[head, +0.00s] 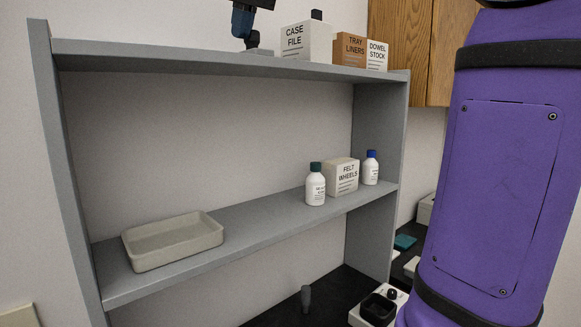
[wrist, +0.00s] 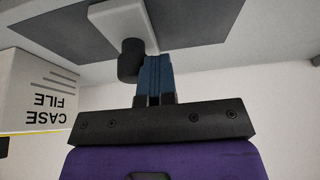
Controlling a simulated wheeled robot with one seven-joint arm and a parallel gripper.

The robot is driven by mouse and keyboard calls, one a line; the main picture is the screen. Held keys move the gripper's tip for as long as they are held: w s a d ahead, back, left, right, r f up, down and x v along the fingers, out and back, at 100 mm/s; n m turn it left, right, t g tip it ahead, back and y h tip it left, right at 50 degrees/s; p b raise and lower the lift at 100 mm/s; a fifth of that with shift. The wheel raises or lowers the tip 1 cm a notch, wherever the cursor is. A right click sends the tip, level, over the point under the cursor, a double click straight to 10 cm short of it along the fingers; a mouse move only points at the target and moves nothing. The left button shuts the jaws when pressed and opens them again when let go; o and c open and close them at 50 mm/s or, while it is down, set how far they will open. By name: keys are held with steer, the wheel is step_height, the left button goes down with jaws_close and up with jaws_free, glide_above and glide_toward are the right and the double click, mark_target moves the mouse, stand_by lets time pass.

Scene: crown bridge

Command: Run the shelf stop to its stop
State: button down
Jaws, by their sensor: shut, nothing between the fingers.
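My gripper (head: 242,30) is at the top shelf, its blue fingers pointing down and shut with nothing between them. A black upright knob (head: 252,41) stands on the top shelf just right of the fingertips; I take it to be the shelf stop. In the wrist view, which is upside down, the fingers (wrist: 154,62) are beside the black knob (wrist: 131,62), very close or touching. The knob sits by a pale plate (wrist: 121,25) on a dark strip (wrist: 192,20). The shelf edge hides the knob's base in the head view.
On the top shelf (head: 205,59), a CASE FILE box (head: 305,43), TRAY LINERS box (head: 350,49) and DOWEL STOCK box (head: 377,56) stand right of the knob. A dark post (head: 316,14) shows behind the CASE FILE box. The shelf's left part looks clear.

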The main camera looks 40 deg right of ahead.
steer(key=shift+d, duration=4.1)
steer(key=shift+a, duration=0.15)
steer(key=shift+a, duration=0.65)
step_height(320, 180, up, 7)
steer(key=shift+s, duration=0.1)
